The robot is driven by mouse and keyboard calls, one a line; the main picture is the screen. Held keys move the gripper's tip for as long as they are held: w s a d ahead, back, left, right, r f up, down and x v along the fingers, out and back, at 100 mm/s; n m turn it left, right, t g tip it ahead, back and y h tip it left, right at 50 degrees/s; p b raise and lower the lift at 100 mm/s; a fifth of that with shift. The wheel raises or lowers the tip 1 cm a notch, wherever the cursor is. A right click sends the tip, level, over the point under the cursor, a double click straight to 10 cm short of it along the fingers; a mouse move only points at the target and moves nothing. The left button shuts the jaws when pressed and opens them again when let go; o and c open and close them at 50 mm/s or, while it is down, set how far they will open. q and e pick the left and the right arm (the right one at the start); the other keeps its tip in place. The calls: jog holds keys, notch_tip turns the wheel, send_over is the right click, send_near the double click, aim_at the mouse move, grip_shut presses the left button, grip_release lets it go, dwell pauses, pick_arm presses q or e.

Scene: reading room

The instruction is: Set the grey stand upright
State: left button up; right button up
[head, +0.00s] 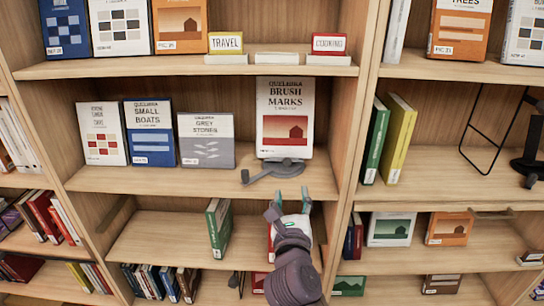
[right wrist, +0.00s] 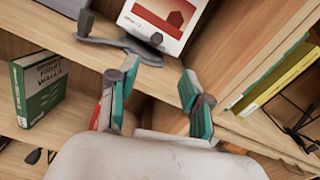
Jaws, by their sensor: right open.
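The grey stand (head: 278,170) lies low on the middle shelf, at the foot of the upright white Brush Marks book (head: 285,110). In the right wrist view the stand (right wrist: 112,42) shows as a curved dark grey piece near the shelf's front edge, with the book (right wrist: 160,18) behind it. I cannot tell whether the two touch. My right gripper (head: 290,203) is open and empty, below and in front of the stand. In the right wrist view its fingers (right wrist: 158,78) are apart, with the stand beyond them to the upper left. My left gripper is not in view.
Several books, including Small Boats (head: 150,132) and Grey Stones (head: 206,140), stand left on the same shelf. An upright divider (head: 350,120) bounds it on the right. A green book (head: 219,228) stands on the shelf below. The middle shelf's front left is clear.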

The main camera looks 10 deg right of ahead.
aim_at(287, 164)
jog(key=shift+m, duration=0.3)
jog(key=p+x, duration=0.1)
jog(key=x, duration=0.8)
jog(key=a+r+p+x, duration=0.1)
jog(key=x, duration=0.3)
jog(key=shift+w+d+p, duration=0.1)
jog(key=shift+w+p, duration=0.2)
jog(key=shift+w, duration=0.1)
grip_shut()
